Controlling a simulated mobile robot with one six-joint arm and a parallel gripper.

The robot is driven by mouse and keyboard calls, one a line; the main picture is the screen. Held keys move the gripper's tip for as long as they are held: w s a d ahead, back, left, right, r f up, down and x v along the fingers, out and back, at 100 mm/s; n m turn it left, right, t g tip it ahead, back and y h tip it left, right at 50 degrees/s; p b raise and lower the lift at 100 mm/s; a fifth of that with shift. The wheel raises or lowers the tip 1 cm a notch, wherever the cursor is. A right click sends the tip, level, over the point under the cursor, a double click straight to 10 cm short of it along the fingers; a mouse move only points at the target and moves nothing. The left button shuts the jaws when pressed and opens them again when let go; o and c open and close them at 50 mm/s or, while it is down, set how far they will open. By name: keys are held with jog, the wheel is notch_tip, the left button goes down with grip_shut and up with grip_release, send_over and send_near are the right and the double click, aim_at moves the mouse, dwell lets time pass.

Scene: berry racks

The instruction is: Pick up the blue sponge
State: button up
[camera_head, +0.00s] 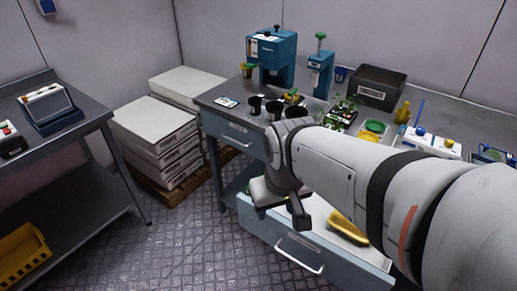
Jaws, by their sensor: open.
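I cannot make out a blue sponge for certain. My gripper (283,205) hangs over the open lower drawer (297,255) of the blue-grey cabinet. It is open, and I see nothing held between its fingers. A long yellow object (347,228) lies in the drawer, to the right of my gripper and apart from it. My arm hides part of the drawer and of the worktop behind it. A small blue item (495,154) shows at the right edge on the worktop; it is too small to tell what it is.
The worktop holds a blue machine (272,55), a blue press (320,72), black cups (273,110), a dark bin (377,86) and a green dish (375,126). White boxes (155,130) are stacked left. A side table (75,125) stands far left. The floor between is clear.

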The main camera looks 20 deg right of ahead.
jog(key=shift+o, duration=1.2)
jog(key=w+d+f+n+b, duration=0.2)
jog(key=w+d+f+n, duration=0.1)
jog(key=w+f+n, duration=0.1)
jog(key=w+d+f+n+g+b, duration=0.1)
jog(key=w+d+f+n+b, duration=0.1)
jog(key=w+n, duration=0.4)
jog(key=shift+w+d+f+n+b, duration=0.2)
jog(key=shift+d+f+n+b, duration=0.1)
jog(key=shift+d+f+n, duration=0.55)
jog(key=w+d+f+n+b, duration=0.1)
jog(key=w+d+f+n, duration=0.1)
jog(key=f+n, duration=0.1)
jog(key=w+d+f+n+g+b, duration=0.1)
jog(key=w+d+f+n, duration=0.2)
jog(key=f+n, duration=0.1)
jog(key=w+d+f+n+b, duration=0.1)
jog(key=w+d+f+n, duration=0.2)
jog(key=f+n, duration=0.1)
jog(key=shift+d+f+n+b, duration=0.25)
jog(key=shift+b, duration=0.05)
jog(key=shift+d+f, duration=0.1)
jog(key=shift+f, duration=0.15)
jog(key=shift+n, duration=0.3)
jog(key=f, duration=0.5)
jog(key=f+b, duration=0.1)
jog(key=f, duration=0.1)
jog(key=shift+a+f, duration=0.3)
jog(key=shift+c, duration=0.3)
jog(key=c, duration=1)
